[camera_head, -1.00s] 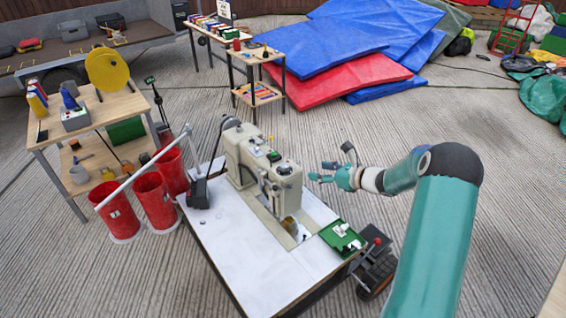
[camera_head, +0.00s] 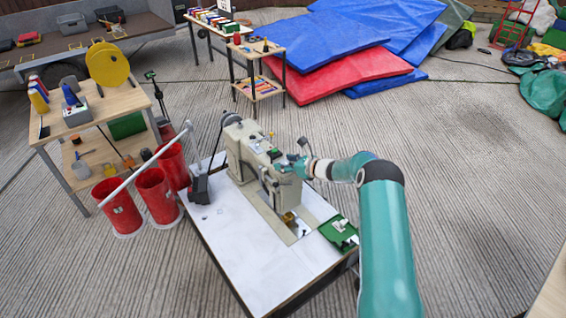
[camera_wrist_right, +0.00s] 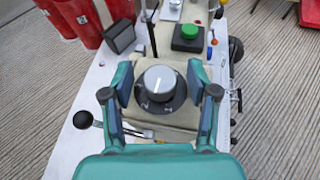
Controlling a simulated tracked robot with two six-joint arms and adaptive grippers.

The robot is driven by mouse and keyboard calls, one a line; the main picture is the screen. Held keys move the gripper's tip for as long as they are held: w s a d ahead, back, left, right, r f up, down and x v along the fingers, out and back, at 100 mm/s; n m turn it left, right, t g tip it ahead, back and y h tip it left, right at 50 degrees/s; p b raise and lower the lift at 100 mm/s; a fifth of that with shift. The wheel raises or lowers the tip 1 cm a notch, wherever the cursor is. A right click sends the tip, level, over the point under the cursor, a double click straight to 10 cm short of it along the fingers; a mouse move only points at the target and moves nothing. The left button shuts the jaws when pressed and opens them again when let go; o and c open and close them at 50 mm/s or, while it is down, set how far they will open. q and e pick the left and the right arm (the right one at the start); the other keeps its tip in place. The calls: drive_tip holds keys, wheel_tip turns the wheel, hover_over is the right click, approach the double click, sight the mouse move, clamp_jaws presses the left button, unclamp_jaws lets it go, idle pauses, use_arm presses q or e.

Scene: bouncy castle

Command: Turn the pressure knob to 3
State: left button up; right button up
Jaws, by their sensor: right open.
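The pressure knob (camera_wrist_right: 159,82) is a silvery round knob on a dark dial plate with white marks, on the head of the cream sewing machine (camera_head: 240,150). Which mark it points to is too small to tell. My right gripper (camera_wrist_right: 159,84) is open, with one finger on each side of the knob in the wrist view. Small gaps show between the fingers and the knob. In the head view my right gripper (camera_head: 290,165) is at the machine's head and hides the knob. My left gripper is not in view.
The machine stands on a white table (camera_head: 225,225) with a green tray (camera_head: 338,233) at its right edge. A green button (camera_wrist_right: 189,31) is beyond the knob. Red buckets (camera_head: 157,195) and a wooden workbench (camera_head: 118,105) stand to the left. Open floor lies to the right.

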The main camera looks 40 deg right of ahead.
drive_tip(key=shift+w+f, duration=0.15)
drive_tip(key=shift+w, duration=0.15)
